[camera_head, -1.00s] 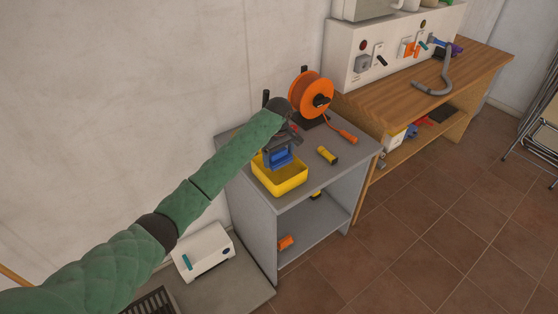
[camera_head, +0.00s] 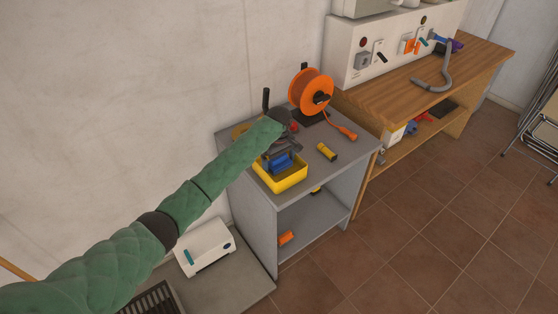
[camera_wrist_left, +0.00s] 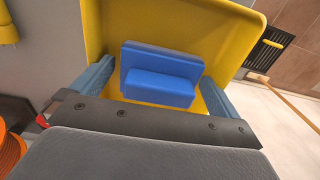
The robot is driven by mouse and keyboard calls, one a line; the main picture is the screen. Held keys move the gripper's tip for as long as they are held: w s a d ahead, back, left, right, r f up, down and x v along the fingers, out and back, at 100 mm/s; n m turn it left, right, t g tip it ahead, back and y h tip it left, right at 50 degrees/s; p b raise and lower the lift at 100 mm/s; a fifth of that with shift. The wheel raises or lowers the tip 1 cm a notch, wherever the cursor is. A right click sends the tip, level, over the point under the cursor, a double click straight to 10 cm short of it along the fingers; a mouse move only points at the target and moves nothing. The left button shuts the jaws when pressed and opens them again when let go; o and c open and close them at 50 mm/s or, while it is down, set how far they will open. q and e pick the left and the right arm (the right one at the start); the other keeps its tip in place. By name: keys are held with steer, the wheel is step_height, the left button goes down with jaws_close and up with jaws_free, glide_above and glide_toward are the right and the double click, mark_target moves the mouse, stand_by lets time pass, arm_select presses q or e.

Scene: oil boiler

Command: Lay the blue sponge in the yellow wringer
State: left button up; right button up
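The blue sponge (camera_wrist_left: 160,75) sits inside the yellow wringer (camera_wrist_left: 103,22) in the left wrist view, a stepped blue block. In the head view the sponge (camera_head: 280,165) shows within the yellow wringer (camera_head: 284,184), on the grey cabinet. My left gripper (camera_wrist_left: 158,70) is over the wringer, its two blue-grey fingers spread wide on either side of the sponge. Narrow gaps seem to show between fingers and sponge. In the head view the left gripper (camera_head: 280,155) points down into the wringer and partly hides the sponge. My right gripper is not in view.
On the cabinet top (camera_head: 321,175), an orange cable reel (camera_head: 310,88) stands behind and a yellow-black flashlight (camera_head: 327,152) lies to the right. A wooden workbench (camera_head: 415,78) adjoins on the right. The front right of the cabinet top is clear.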

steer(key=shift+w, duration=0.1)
arm_select(q)
steer(key=shift+r, duration=0.15)
steer(key=shift+r+b, duration=0.35)
steer(key=shift+b, duration=0.05)
step_height(320, 180, up, 10)
steer(key=b, duration=0.3)
steer(key=shift+b, duration=0.35)
steer(key=shift+r, duration=0.6)
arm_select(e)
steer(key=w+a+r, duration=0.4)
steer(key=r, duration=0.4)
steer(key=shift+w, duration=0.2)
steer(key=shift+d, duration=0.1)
